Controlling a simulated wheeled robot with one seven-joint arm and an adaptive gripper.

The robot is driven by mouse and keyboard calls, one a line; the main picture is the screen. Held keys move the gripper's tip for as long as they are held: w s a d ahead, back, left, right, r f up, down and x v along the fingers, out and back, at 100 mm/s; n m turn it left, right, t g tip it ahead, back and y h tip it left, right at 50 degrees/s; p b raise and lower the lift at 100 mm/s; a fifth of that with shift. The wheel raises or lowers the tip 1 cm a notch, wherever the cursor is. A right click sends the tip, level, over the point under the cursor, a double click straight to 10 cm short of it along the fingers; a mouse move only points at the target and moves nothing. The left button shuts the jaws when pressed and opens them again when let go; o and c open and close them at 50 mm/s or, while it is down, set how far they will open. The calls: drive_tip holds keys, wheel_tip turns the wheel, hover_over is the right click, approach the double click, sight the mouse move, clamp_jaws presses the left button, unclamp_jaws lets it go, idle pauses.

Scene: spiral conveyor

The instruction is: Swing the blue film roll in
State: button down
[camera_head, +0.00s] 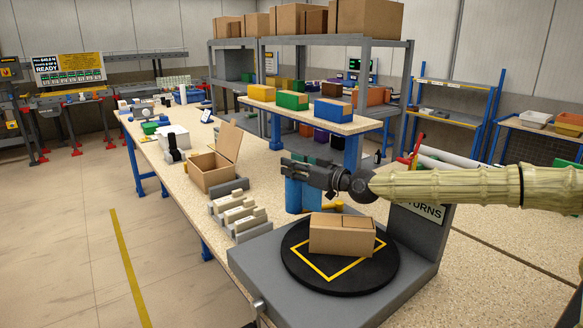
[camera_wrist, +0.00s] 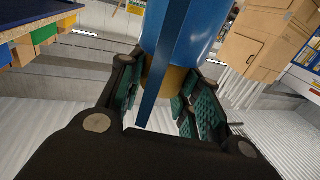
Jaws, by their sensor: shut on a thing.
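The blue film roll (camera_head: 304,196) shows in the head view below my gripper (camera_head: 306,172), beside the black turntable. In the wrist view the blue roll (camera_wrist: 203,28) fills the top middle, with a brown core (camera_wrist: 172,80) at its near end. A narrow blue strip runs down in front of the core. My gripper's teal-padded fingers (camera_wrist: 160,100) stand on both sides of the core and strip, and it is shut on the roll. The exact contact is partly hidden by the fingers.
A closed cardboard box (camera_head: 340,236) sits on the black turntable (camera_head: 310,279) close below my arm. A RETURNS sign (camera_head: 425,211) stands at its right. Cream blocks (camera_head: 236,214) and an open carton (camera_head: 212,176) lie to the left. A raised shelf (camera_head: 318,121) stands behind.

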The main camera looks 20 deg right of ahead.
drive_tip(key=shift+d, duration=0.1)
drive_tip(key=c, duration=1)
unclamp_jaws()
drive_tip(key=shift+v, duration=6)
